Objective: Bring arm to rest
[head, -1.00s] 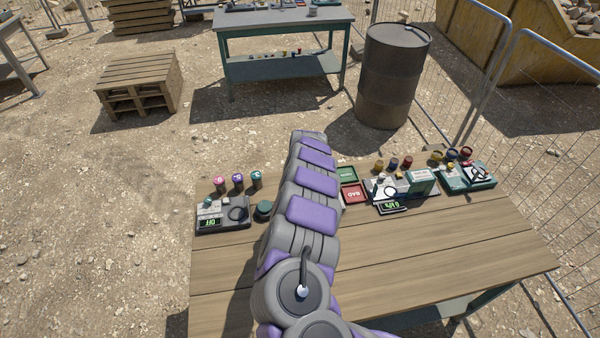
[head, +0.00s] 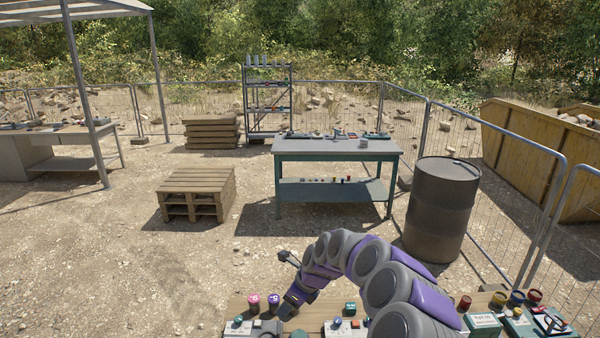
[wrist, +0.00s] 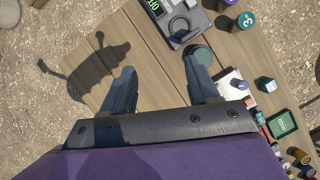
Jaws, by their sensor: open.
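My arm arches over the near wooden table, purple and grey, in the head view. My gripper (head: 288,302) points down above the table's left part, but its fingertips are hard to make out there. In the wrist view my gripper (wrist: 161,75) shows two dark fingers spread apart, with only bare wooden table top (wrist: 155,62) between them. The gripper is open and empty. A grey device with a green display (wrist: 172,18) lies just beyond the fingers, and a dark green round lid (wrist: 200,55) is near the right fingertip.
Pink and purple capped jars (head: 264,300) and a green capped jar (wrist: 246,20) stand on the near table. A green tray (wrist: 283,122) and several jars are to the right. A black barrel (head: 440,210), pallet (head: 196,190) and teal workbench (head: 335,150) stand beyond on open gravel.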

